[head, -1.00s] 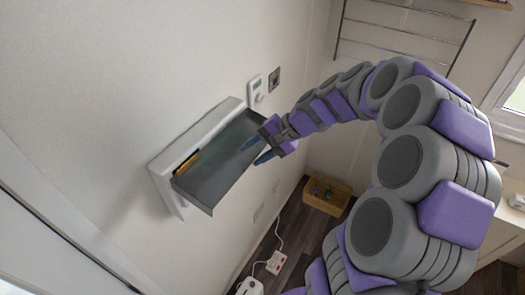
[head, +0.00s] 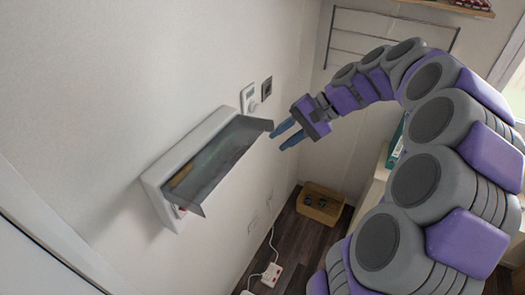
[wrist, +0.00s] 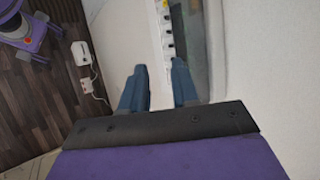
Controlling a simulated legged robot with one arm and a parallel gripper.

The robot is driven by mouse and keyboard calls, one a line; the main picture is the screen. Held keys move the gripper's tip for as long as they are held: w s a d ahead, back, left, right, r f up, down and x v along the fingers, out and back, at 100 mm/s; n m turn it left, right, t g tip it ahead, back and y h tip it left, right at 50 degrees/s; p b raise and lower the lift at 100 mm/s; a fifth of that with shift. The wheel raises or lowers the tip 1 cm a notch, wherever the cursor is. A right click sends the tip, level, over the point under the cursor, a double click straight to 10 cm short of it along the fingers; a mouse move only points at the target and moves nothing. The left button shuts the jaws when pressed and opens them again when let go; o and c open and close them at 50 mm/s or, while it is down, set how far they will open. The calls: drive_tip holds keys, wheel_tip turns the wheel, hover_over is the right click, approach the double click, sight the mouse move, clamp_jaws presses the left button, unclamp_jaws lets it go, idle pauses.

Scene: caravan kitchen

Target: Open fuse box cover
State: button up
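The white fuse box (head: 158,190) is mounted on the wall in the left half of the head view. Its grey see-through cover (head: 228,152) stands out from the box at an angle, so it is at least partly open. A small red part shows beneath its near end. My gripper (head: 288,137) is just right of the cover's far corner, with its blue fingers apart and nothing between them. In the wrist view, the fingers (wrist: 160,90) are open below the row of switches (wrist: 167,30), with the cover (wrist: 193,45) beside them.
A thermostat (head: 249,97) and a wall switch (head: 267,88) are on the wall behind the fuse box. A wire rack (head: 390,25) hangs on the back wall. A wooden box (head: 320,204) and a white socket strip (head: 271,275) lie on the dark floor.

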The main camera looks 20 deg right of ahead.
drive_tip(key=v, duration=0.6)
drive_tip(key=shift+r+b, duration=0.2)
drive_tip(key=shift+b, duration=0.1)
